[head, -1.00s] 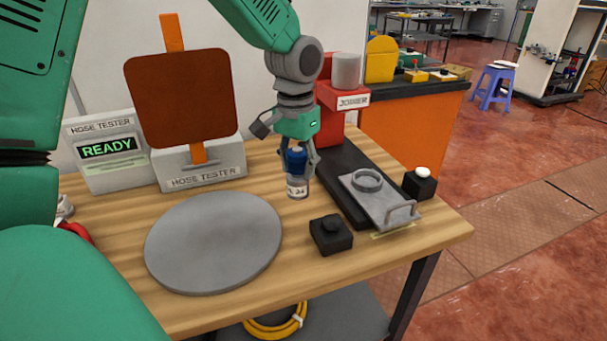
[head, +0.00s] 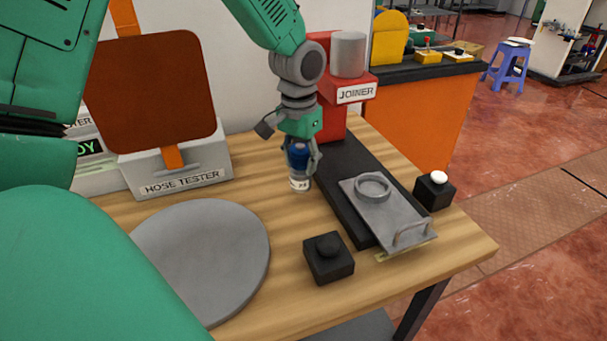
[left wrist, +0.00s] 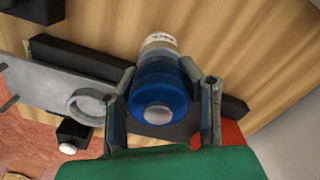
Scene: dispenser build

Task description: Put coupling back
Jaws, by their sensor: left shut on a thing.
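My left gripper (head: 301,160) is shut on the coupling (head: 298,155), a blue-topped cylinder with a pale, labelled lower part. It stands roughly upright at the wooden table, left of the joiner's black rail; I cannot tell if its base touches the table. In the left wrist view, the coupling (left wrist: 160,85) sits between the two fingers (left wrist: 163,105), its blue end towards the camera. My right gripper does not show.
The joiner (head: 345,75) stands behind, with a grey sliding plate and ring (head: 385,212) on its rail. Black button boxes (head: 328,258) (head: 434,190) stand near it. A grey disc (head: 205,255) and the hose tester (head: 180,175) are on the left.

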